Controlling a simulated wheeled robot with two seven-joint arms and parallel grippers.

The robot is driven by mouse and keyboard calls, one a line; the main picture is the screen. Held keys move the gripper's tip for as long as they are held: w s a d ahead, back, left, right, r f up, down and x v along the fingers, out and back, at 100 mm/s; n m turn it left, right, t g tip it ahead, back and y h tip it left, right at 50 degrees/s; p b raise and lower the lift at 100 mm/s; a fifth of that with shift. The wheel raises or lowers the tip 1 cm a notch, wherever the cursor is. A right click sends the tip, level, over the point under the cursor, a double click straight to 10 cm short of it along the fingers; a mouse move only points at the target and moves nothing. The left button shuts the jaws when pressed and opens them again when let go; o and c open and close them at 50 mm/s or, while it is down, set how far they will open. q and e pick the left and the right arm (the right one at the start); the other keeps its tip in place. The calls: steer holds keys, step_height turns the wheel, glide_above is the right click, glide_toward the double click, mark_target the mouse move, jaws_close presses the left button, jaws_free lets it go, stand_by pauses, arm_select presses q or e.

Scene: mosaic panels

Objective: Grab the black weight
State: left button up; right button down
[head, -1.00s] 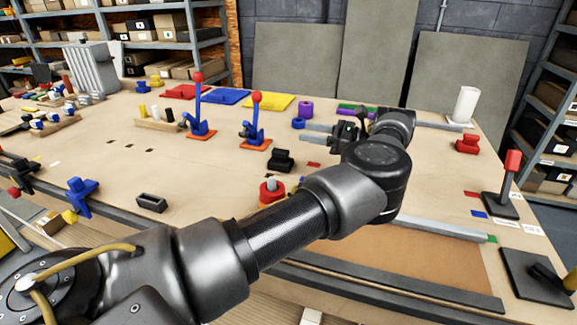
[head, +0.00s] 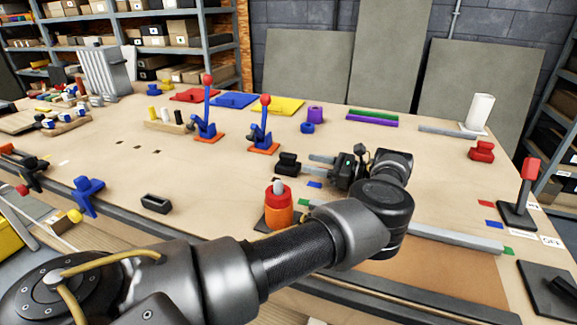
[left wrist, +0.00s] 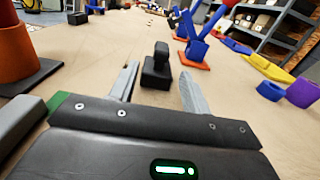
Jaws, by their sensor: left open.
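The black weight (head: 287,163) is a small dark block with a knob on top, standing upright on the wooden table. My left gripper (head: 309,167) is open and empty, just right of the weight in the head view, its fingers pointing left towards it. In the left wrist view the black weight (left wrist: 157,70) stands ahead, in line with the gap between the two open fingers (left wrist: 160,82). The fingers do not appear to touch it. My right gripper is not in view.
An orange cylinder with a red top (head: 279,207) stands in front of the weight. A blue lever clamp (head: 264,127) on an orange base stands behind it.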

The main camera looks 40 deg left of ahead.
mark_target(296, 160)
arm_select(q)
steer(key=shift+a, duration=0.25)
steer(key=p+x, duration=0.1)
steer(key=x, duration=0.3)
steer(key=shift+s+a, duration=0.2)
steer(key=shift+a, duration=0.5)
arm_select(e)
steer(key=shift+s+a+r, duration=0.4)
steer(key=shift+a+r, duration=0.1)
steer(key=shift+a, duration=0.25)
arm_select(q)
steer(key=shift+d, duration=0.1)
steer(key=c, duration=1)
jaws_close()
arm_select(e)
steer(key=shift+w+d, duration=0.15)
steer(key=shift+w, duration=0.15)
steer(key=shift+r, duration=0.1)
